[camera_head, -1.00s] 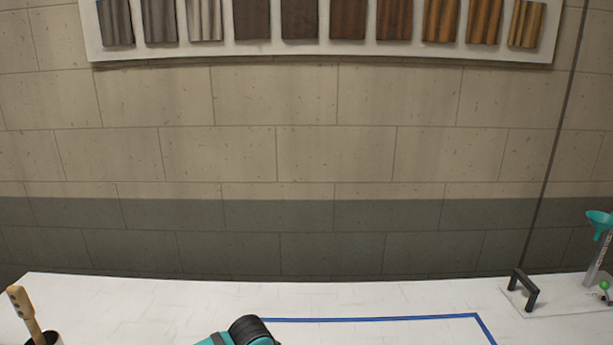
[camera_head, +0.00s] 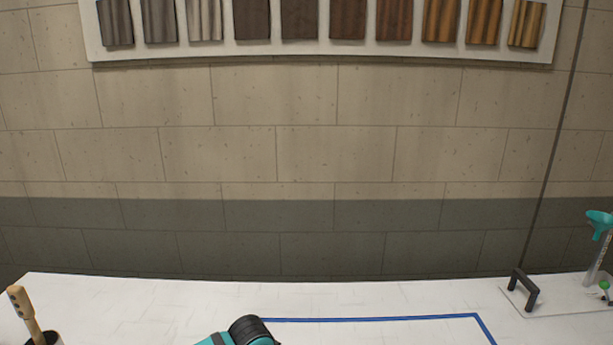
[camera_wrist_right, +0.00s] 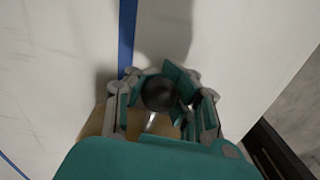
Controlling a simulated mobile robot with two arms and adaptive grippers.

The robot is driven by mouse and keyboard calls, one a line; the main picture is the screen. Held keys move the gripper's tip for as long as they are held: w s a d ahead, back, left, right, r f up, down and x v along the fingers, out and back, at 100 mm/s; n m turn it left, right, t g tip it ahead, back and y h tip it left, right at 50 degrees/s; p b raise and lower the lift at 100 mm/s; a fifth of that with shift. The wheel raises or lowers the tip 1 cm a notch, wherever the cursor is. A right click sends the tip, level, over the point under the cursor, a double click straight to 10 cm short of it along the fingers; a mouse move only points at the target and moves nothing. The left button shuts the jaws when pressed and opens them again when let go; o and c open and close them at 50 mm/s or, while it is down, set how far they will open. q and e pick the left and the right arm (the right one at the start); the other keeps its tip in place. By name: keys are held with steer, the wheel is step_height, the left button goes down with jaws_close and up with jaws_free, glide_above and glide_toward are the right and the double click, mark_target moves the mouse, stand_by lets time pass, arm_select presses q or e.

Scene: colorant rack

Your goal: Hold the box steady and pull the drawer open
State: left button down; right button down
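In the right wrist view my right gripper (camera_wrist_right: 163,84) has its teal-padded fingers close around a dark round knob (camera_wrist_right: 160,93). A short silver stem (camera_wrist_right: 151,121) shows below the knob. Part of a tan box (camera_wrist_right: 95,122) shows behind and beneath the fingers; its drawer front and most of its body are hidden. The fingers appear to touch the knob on both sides. In the head view only a teal and black part of my own arm shows at the bottom edge. My left gripper and the box are out of that view.
Blue tape (camera_head: 380,319) marks an area on the white table (camera_head: 150,300). A brush handle (camera_head: 24,313) stands in a cup at left. The table edge shows in the right wrist view.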

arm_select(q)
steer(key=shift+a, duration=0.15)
arm_select(e)
steer(key=shift+d, duration=0.5)
steer(key=shift+s+d, duration=0.1)
steer(key=shift+d, duration=0.8)
steer(key=shift+d+r, duration=0.1)
steer(key=shift+d, duration=0.2)
steer(key=c, duration=1.2)
jaws_free()
steer(key=shift+a, duration=0.1)
steer(key=shift+a, duration=0.1)
step_height(320, 180, up, 12)
